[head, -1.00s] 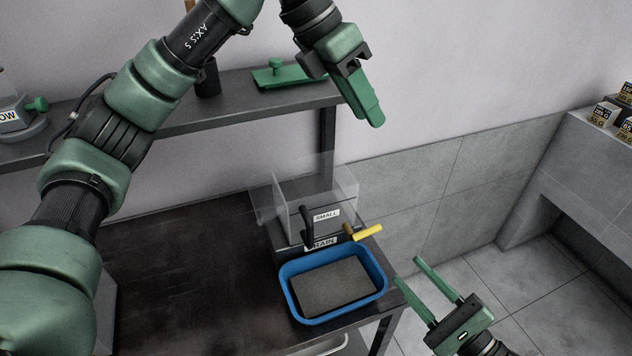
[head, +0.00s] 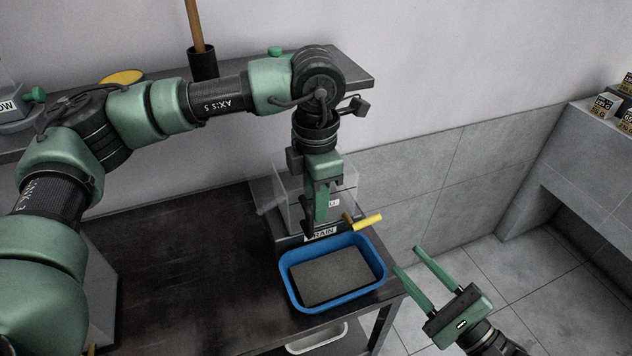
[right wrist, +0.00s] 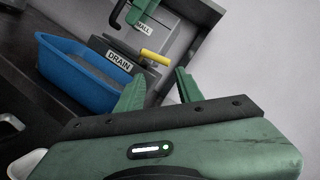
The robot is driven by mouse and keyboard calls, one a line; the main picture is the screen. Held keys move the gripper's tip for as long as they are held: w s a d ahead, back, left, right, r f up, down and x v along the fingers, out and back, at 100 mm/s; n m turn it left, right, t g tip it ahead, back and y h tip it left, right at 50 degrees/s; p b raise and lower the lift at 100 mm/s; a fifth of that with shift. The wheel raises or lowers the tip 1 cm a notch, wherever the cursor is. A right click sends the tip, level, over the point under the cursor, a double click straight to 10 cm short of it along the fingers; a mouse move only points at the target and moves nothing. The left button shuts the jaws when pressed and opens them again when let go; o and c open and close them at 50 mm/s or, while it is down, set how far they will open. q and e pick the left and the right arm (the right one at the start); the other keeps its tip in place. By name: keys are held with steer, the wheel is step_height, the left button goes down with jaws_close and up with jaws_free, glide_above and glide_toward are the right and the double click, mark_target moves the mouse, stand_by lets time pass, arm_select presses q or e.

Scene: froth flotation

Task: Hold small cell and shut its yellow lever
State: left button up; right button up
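The small cell (head: 290,192) is a grey block with clear walls, a SMALL label and a black handle, standing on a base marked DRAIN. Its yellow lever (head: 364,221) sticks out to the right; in the right wrist view the lever (right wrist: 155,57) points right and slightly down. My left gripper (head: 321,212) reaches down over the cell and hides part of its front and label. Its fingers are seen edge-on, so their gap and any contact are unclear. My right gripper (head: 407,258) is open and empty, right of the blue tray and below the lever in the head view.
A blue tray (head: 377,281) with a grey slab inside sits in front of the cell near the dark table's (head: 190,270) right edge. A shelf (head: 355,78) runs behind. Grey ledges with small boxes (head: 603,107) stand far right.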

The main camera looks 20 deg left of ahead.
arm_select(q)
steer(key=shift+f, duration=0.75)
jaws_close()
stand_by(0.9)
arm_select(e)
jaws_close()
steer(key=w+d+n+t+h, duration=0.1)
steer(key=w+d+n+h, duration=0.1)
steer(key=d, duration=0.3)
steer(key=shift+d+f+n+h, duration=0.15)
steer(key=shift+d+n+h, duration=0.2)
steer(key=shift+h, duration=0.25)
